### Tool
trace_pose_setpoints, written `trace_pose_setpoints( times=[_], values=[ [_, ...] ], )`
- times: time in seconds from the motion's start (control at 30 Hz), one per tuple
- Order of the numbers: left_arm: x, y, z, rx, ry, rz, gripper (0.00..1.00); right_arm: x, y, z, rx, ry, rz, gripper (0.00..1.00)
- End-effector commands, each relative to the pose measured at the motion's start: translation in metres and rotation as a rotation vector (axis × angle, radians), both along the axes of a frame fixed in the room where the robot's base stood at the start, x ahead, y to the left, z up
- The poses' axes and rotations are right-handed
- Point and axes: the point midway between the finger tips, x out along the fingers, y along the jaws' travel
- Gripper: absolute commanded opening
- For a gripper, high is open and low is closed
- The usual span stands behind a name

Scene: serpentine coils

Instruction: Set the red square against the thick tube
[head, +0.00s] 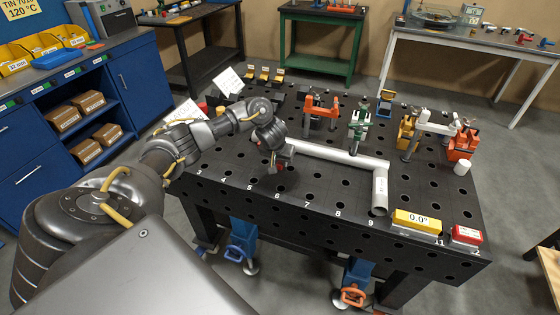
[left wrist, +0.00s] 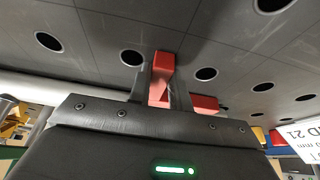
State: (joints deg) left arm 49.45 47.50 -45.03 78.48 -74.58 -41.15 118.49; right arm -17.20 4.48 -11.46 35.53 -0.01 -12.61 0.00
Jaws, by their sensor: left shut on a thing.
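The red square (left wrist: 163,75) is between the fingers of my left gripper (left wrist: 160,92), just above the perforated black table. A second red part (left wrist: 205,103) shows to the right of the fingers; I cannot tell how the two join. In the head view my left gripper (head: 279,163) points down near the number 6, with only a bit of red showing at its tip. The thick tube (head: 335,153) is pale grey, lies on the table right of the gripper, and bends or meets a shorter piece (head: 380,190) running to the front. My right gripper is out of view.
Clamps stand behind the tube: orange (head: 320,112), green (head: 358,126), yellow (head: 405,130) and another orange one (head: 462,144). A yellow gauge reading 0.0° (head: 417,217) and a red block (head: 466,234) sit at the front right. The front strip between numbers 6 and 8 is clear.

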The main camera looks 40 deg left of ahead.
Motion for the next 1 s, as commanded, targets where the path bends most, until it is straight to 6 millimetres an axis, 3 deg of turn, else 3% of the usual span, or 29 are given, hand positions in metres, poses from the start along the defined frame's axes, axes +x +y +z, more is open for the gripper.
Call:
trace_pose_setpoints(
  times=[0.47, 0.5, 0.7, 1.0],
  values=[
    [0.0036, 0.0015, 0.0018, 0.0, -0.004, 0.003, 0.0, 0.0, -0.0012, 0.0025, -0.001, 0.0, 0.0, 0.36],
    [0.0037, 0.0015, 0.0019, 0.001, -0.005, 0.003, 0.21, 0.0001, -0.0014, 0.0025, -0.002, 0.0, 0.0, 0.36],
    [0.0029, 0.0012, 0.001, 0.0, -0.002, 0.002, 0.45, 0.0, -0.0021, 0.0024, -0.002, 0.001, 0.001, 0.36],
    [0.0012, 0.0003, 0.0018, 0.0, 0.001, 0.0, 0.45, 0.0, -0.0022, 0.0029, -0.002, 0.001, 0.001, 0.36]
  ],
)
